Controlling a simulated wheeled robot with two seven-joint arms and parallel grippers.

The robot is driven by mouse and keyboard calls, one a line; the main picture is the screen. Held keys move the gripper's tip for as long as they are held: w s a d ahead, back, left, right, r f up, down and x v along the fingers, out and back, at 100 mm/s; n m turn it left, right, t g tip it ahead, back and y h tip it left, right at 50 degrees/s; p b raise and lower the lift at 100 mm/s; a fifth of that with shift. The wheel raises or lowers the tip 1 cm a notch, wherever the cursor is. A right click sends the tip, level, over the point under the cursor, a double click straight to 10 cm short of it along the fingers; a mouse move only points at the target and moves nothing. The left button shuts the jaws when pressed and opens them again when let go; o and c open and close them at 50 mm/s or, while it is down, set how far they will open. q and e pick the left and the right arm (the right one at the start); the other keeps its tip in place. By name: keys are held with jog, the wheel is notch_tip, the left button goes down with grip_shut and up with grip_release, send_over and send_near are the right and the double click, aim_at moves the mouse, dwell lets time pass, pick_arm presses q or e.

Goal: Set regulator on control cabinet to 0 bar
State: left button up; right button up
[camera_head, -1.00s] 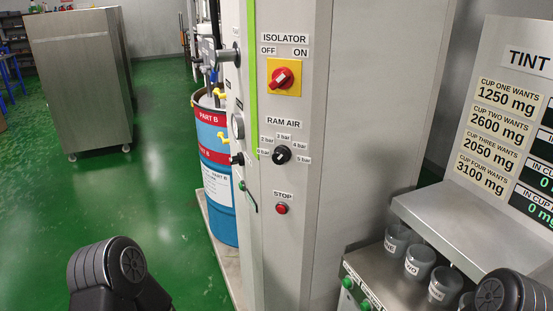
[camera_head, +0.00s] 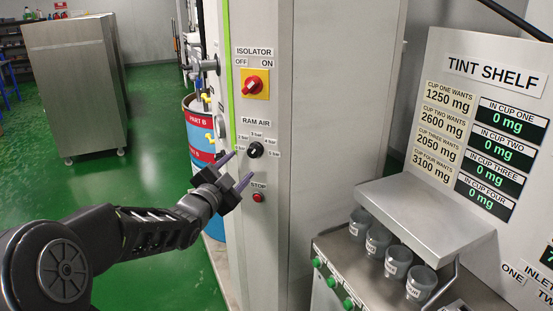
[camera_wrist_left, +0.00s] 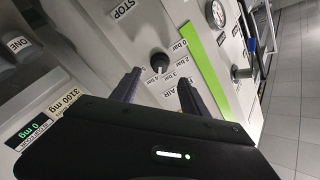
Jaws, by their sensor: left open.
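The black RAM AIR regulator knob (camera_head: 255,149) sits on the front of the grey control cabinet (camera_head: 262,230), ringed by bar labels. In the left wrist view the knob (camera_wrist_left: 159,62) lies just beyond and between the fingertips. A light mark shows on its lower side there, but I cannot read its setting for sure. My left gripper (camera_head: 236,170) is open, in front of the cabinet, left of and below the knob in the head view. It also shows in the wrist view (camera_wrist_left: 159,80), apart from the knob. My right gripper is out of view.
The red isolator switch (camera_head: 252,86) is above the knob and the red stop button (camera_head: 258,197) below it. A gauge and fittings stick out on the cabinet's left side. The tint shelf (camera_head: 425,215) with several cups stands right. A blue drum (camera_head: 201,150) stands behind.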

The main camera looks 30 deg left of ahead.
aim_at(251, 155)
pick_arm(q)
jog(key=shift+a+f, duration=0.15)
jog(key=shift+a, duration=0.1)
jog(key=shift+d, duration=0.1)
jog(key=w+p, duration=0.1)
jog(key=w, duration=0.2)
jog(key=w+a+p, duration=0.1)
jog(key=w, duration=0.2)
jog(key=shift+w+a, duration=0.15)
jog(key=shift+w, duration=0.25)
jog(key=shift+w+a+p, duration=0.1)
jog(key=shift+w+p, duration=0.25)
jog(key=shift+w, duration=0.2)
grip_shut()
